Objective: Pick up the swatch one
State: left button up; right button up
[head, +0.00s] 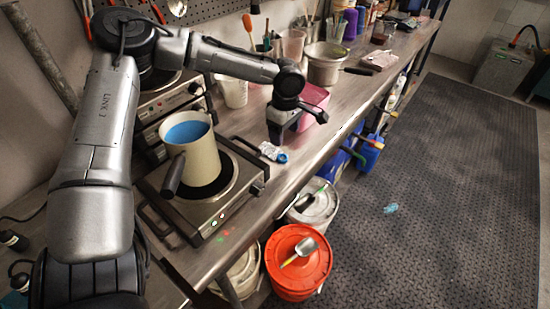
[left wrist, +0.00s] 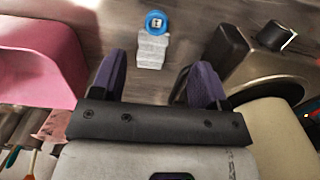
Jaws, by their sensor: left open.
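A small crumpled white swatch with a round blue tag (head: 272,152) lies on the steel bench, just to the right of the hot plate. In the left wrist view the pale swatch (left wrist: 152,50) shows ahead of my fingers, with its blue tag at the far end. My left gripper (head: 284,134) is above the bench close behind the swatch in the head view. In the left wrist view its two purple fingers (left wrist: 158,68) are spread apart with nothing between them, roughly lined up with the swatch. My right gripper is not in view.
A cream pot with blue liquid (head: 198,160) stands on the hot plate (head: 238,203), left of the swatch. A pink container (head: 315,100) is beside my left gripper. A steel pot (head: 325,68) is farther back. Lidded buckets, one orange (head: 292,280), stand below the bench edge.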

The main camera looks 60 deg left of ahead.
pick_arm(q)
jog(key=b, duration=0.1)
send_over(285, 158)
jog(key=f, duration=0.4)
jog(key=shift+s+f, duration=0.25)
jog(key=shift+f, duration=0.1)
jog(key=shift+f+b, duration=0.35)
jog(key=shift+f, duration=0.25)
jog(key=f+b, duration=0.1)
jog(key=f, duration=0.3)
jog(key=shift+w+b, duration=0.2)
jog(key=shift+b, duration=0.1)
jog(key=c, duration=0.9)
